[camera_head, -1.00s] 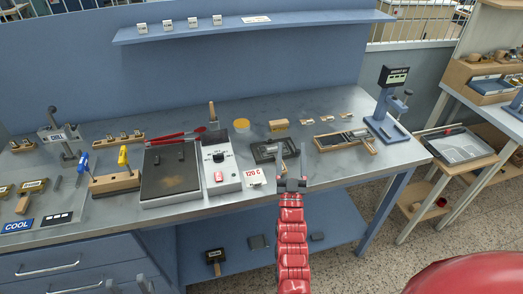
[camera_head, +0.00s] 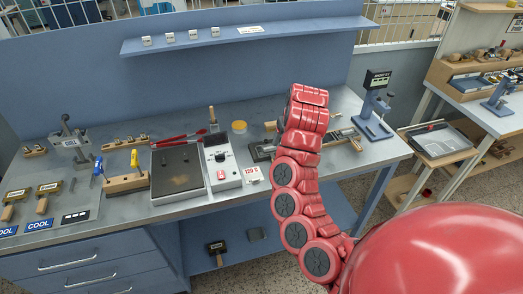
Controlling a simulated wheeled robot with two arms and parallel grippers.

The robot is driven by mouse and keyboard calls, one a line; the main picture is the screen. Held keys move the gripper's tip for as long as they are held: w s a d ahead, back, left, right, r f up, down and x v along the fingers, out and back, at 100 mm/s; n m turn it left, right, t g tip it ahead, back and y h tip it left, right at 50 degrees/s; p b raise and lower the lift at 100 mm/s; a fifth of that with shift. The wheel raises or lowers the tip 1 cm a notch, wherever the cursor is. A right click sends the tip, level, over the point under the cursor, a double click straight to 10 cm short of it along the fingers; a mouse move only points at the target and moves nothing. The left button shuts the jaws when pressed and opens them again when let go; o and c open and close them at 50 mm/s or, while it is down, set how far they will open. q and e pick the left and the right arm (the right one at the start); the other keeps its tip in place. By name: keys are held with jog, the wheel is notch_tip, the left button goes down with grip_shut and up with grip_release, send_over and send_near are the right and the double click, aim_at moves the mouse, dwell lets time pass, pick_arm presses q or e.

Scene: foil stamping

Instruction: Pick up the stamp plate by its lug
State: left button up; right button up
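I cannot tell for sure which thing is the stamp plate. A wooden rack (camera_head: 127,141) with several small metal pieces stands at the back left. My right arm rises from the lower right and bends over the bench front. Its gripper is hidden behind the red arm links, so its fingers and anything in them cannot be seen. My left gripper is not in view.
A dark hot plate (camera_head: 178,178) and a white control box (camera_head: 221,165) with a dial stand mid-bench. Left are a wooden block with blue and yellow handles (camera_head: 125,181) and a COOL mat (camera_head: 75,202). A blue stand (camera_head: 373,119) is at the right end.

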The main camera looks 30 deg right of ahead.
jog(key=b, duration=0.2)
send_near(273, 157)
jog(key=shift+s+a+f, duration=0.1)
jog(key=shift+s+f, duration=0.65)
jog(key=shift+s, duration=0.25)
jog(key=shift+w+f, duration=0.1)
jog(key=shift+f, duration=0.15)
jog(key=shift+w+f, duration=0.1)
jog(key=shift+f, duration=0.1)
jog(key=shift+w+f+p, duration=0.25)
jog(key=shift+f+p, duration=0.05)
jog(key=shift+p, duration=0.15)
jog(key=p+x, duration=0.1)
jog(key=x, duration=0.2)
jog(key=shift+w+f+p, duration=0.2)
jog(key=shift+p, duration=0.2)
jog(key=shift+w+f, duration=0.1)
jog(key=shift+f, duration=0.3)
